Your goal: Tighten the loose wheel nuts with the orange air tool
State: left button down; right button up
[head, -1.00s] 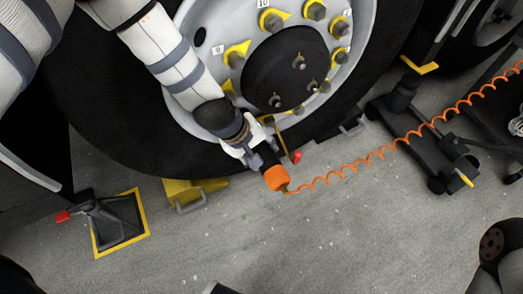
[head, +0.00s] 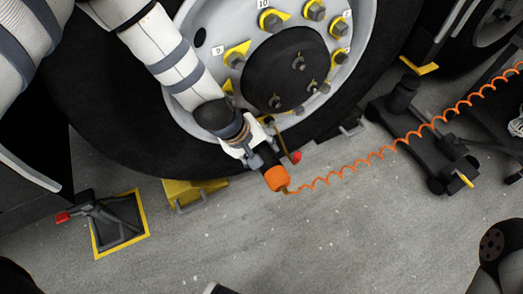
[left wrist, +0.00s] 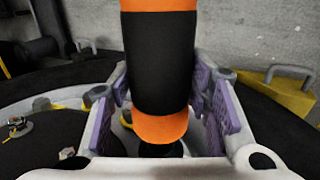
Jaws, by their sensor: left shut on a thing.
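My left gripper (head: 254,150) is shut on the orange air tool (head: 276,178), low in front of the big wheel. In the left wrist view, the tool's black body with orange bands (left wrist: 158,62) stands between the purple finger pads. The tool's working end is hidden by the gripper and wrist. The wheel nuts (head: 271,21) sit around the pale rim (head: 205,20), several with yellow pointers and some with number labels. My forearm covers the rim's lower left. I cannot tell which nuts are loose. My right gripper is not in view.
A coiled orange hose (head: 377,157) runs from the tool to the upper right. A black jack (head: 423,137) stands right of the wheel. A yellow chock (head: 194,190) and a yellow-edged floor plate with a red-handled stand (head: 121,226) lie left. Grey floor (head: 330,235) in front is clear.

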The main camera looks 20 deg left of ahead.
aim_at(274, 175)
pick_arm(q)
jog(key=shift+w+r, duration=0.1)
jog(key=shift+w, duration=0.1)
jog(key=shift+s+d+p, duration=0.55)
jog(key=shift+s+d, duration=0.7)
jog(key=shift+d, duration=0.25)
jog(key=shift+s+d+p, duration=0.5)
jog(key=shift+s+d, duration=0.7)
jog(key=shift+d, duration=0.25)
